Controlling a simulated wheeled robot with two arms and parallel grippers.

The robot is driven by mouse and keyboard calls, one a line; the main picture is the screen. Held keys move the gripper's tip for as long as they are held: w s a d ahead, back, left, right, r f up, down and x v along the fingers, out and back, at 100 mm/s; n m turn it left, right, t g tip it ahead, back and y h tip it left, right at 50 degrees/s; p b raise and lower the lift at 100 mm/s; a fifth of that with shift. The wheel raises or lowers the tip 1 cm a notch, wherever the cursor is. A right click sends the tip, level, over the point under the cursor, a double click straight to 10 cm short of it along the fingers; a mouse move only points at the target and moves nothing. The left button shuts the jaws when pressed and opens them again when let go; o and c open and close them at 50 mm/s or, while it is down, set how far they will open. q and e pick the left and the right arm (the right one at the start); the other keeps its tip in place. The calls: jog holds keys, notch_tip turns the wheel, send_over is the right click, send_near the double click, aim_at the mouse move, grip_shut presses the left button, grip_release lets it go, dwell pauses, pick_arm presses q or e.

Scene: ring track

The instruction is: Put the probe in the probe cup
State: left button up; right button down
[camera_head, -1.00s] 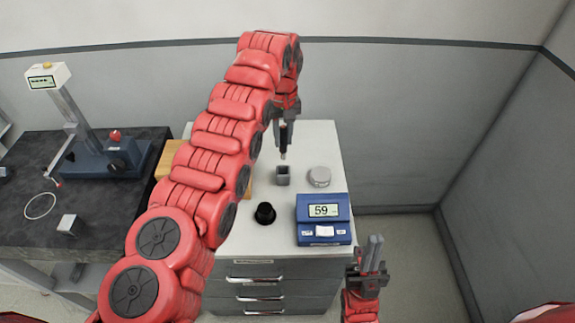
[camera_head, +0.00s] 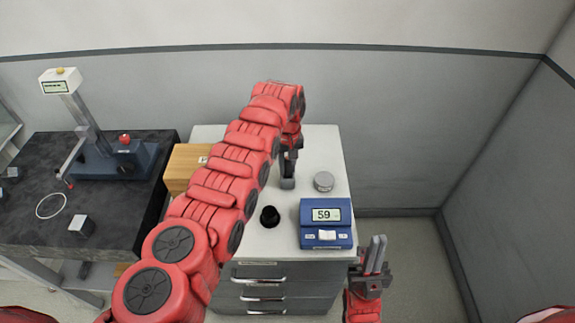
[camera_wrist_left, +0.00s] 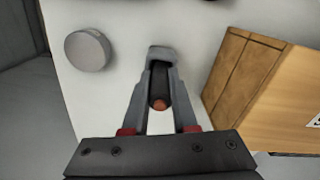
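The probe (camera_wrist_left: 158,88) is a dark rod with a copper-coloured end, seen between the fingers in the left wrist view. My left gripper (camera_head: 289,162) points down and is shut on the probe.
A round grey lid (camera_head: 323,181) stands right of the cup. A blue scale (camera_head: 326,223) reading 59 and a black round piece (camera_head: 270,216) stand nearer the front. A wooden box (camera_head: 184,168) is at left. A dark table (camera_head: 110,220) holds a height gauge (camera_head: 115,158).

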pick_arm(q)
jog(key=o, duration=0.5)
jog(key=shift+c, duration=0.2)
jog(key=shift+r, duration=0.35)
notch_tip(320, 180, up, 11)
jog(key=shift+f+b, duration=0.2)
jog(key=shift+b, duration=0.9)
jog(key=shift+r, duration=0.45)
